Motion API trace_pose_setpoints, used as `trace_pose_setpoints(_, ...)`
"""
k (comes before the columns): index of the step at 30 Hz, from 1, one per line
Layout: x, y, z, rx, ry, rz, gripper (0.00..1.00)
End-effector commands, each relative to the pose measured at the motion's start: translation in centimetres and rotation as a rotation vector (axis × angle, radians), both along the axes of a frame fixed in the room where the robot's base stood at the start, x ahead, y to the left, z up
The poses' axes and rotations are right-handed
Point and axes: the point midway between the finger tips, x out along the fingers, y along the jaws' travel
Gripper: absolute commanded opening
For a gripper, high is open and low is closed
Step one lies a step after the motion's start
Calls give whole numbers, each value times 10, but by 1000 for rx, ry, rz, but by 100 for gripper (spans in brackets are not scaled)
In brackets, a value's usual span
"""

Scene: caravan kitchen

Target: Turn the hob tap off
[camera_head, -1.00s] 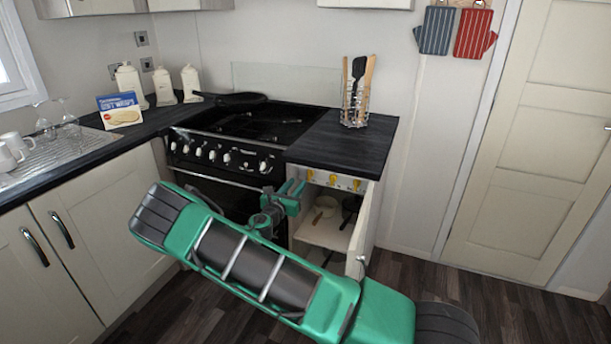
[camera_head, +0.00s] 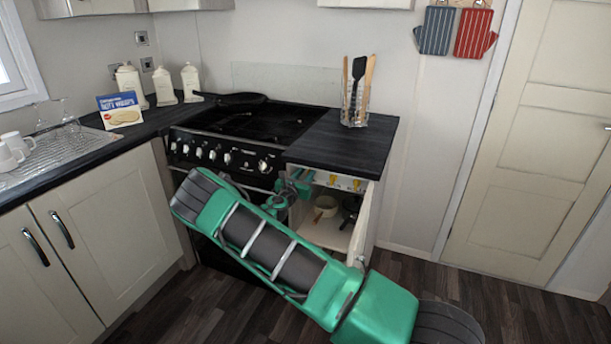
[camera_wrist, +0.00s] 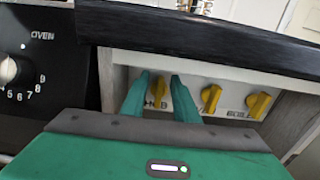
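A white panel (camera_wrist: 228,98) with three yellow taps fills the top of the open cupboard. The hob tap (camera_wrist: 158,88) is the leftmost, with a partly hidden label below it; its handle looks roughly upright. The middle tap (camera_wrist: 210,98) and the boiler tap (camera_wrist: 258,105) have tilted handles. My gripper (camera_wrist: 159,80) is open, with one finger on each side of the hob tap. I cannot tell whether the fingers touch it. In the head view, my gripper (camera_head: 294,182) is at the left of the cupboard opening and hides the hob tap.
The black cooker (camera_head: 225,152) with its knobs stands just left of the panel. The dark worktop (camera_head: 340,145) overhangs above the taps. The cupboard door (camera_head: 363,225) stands open on the right. A pan (camera_head: 325,207) sits on the shelf below. The floor in front is clear.

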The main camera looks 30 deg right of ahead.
Motion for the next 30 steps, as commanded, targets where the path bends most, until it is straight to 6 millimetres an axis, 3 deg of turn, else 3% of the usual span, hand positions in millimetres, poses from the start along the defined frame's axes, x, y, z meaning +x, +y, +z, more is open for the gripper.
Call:
trace_pose_setpoints(2, 0, 0, 0, 0, 0, 0, 23)
trace_pose_setpoints(5, 0, 0, 0, 0, 0, 0, 0)
trace_pose_setpoints(20, -1, 0, -3, 41, -44, 2, 0)
trace_pose_setpoints(30, -5, -2, -5, 198, -239, 3, 0)
